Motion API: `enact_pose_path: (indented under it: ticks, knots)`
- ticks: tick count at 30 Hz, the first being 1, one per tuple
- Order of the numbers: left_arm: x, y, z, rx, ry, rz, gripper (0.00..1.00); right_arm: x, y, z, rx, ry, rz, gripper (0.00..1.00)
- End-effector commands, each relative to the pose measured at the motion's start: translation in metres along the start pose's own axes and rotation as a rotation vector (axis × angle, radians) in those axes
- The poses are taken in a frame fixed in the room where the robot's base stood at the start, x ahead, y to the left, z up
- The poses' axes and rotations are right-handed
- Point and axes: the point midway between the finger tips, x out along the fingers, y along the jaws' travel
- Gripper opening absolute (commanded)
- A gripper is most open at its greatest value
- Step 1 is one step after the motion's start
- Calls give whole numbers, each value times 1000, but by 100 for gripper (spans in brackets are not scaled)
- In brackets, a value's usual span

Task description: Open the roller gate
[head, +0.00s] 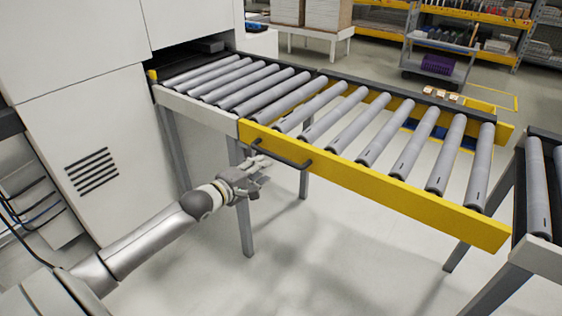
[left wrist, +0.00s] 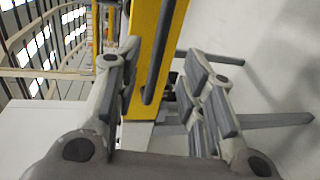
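The roller gate (head: 400,198) is a yellow-framed section of grey rollers, lying level between two conveyor sections. A dark bar handle (head: 283,160) is on the left end of its front yellow side. My left gripper (head: 258,176) is just in front of and below the handle, with its fingers toward it. In the left wrist view, the fingers (left wrist: 168,85) are spread apart. The handle (left wrist: 158,55) shows between them against the yellow side (left wrist: 146,45), with no clear contact. My right gripper is not in view.
A fixed roller conveyor (head: 215,85) on grey legs adjoins the gate's left end beside a large white machine (head: 75,60). Another conveyor (head: 540,190) stands at the right end. The floor in front of the gate is clear. Shelves and a cart (head: 438,60) stand farther back.

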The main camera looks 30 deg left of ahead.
Motion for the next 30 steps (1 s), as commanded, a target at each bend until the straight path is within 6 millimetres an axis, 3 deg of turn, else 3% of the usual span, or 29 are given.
enact_pose_path:
  ticks: [5,16,24,30]
  knots:
    - [16,2,0,-1,0,4,37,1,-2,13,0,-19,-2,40]
    - [65,0,0,0,0,2,37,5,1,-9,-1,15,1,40]
    - [94,0,0,2,0,1,37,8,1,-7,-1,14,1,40]
    - [104,0,0,2,0,0,37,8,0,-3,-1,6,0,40]
